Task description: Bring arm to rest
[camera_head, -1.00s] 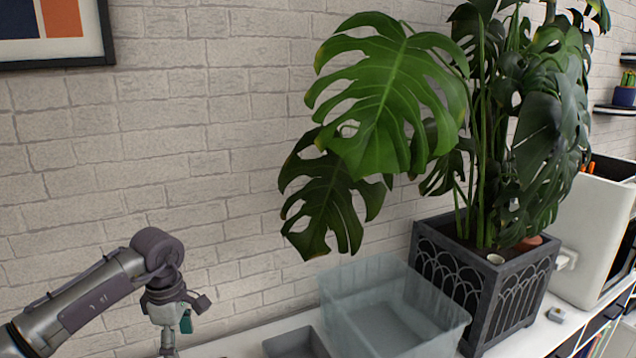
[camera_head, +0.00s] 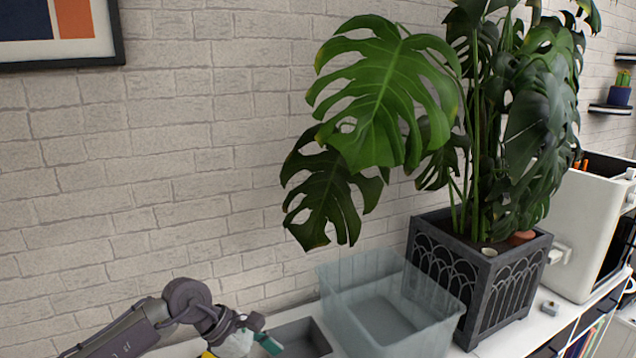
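My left arm comes in at the lower left, and its gripper (camera_head: 243,340) is at the bottom of the view, just left of a grey tray. Only part of the gripper shows, so I cannot tell whether its fingers are open or shut. A teal part and a bit of yellow show near it. My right gripper is not in view.
The grey tray (camera_head: 318,338) lies on the white counter (camera_head: 490,349). To its right stand a clear plastic bin (camera_head: 425,332) and a large plant (camera_head: 385,95) in a dark planter (camera_head: 500,290). A brick wall (camera_head: 200,130) closes the back.

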